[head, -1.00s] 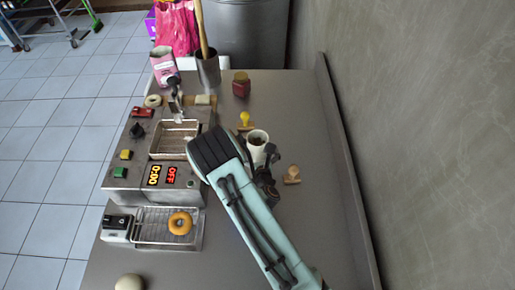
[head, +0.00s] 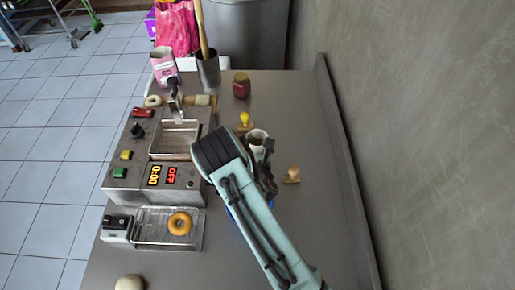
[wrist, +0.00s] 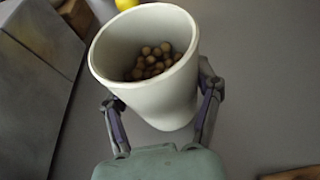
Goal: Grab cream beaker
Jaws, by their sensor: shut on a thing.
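The cream beaker (wrist: 150,88) fills the middle of the wrist view, its open mouth showing several small brown balls inside. In the head view the beaker (head: 258,137) stands near the middle of the steel counter, partly hidden by my arm. My gripper (wrist: 160,108) is shut on the beaker, with one finger against each side of its wall. In the head view my gripper (head: 267,165) is at the beaker's near side, mostly hidden by the arm. I cannot tell whether the beaker's base touches the counter.
A yellow-topped thing (head: 245,119) stands just behind the beaker, and a wooden stamp-like piece (head: 292,175) lies to its right. The fryer (head: 153,188) is at left, with a doughnut (head: 180,223) on a rack (head: 150,238). A red jar (head: 241,85) stands farther back. Right counter is clear.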

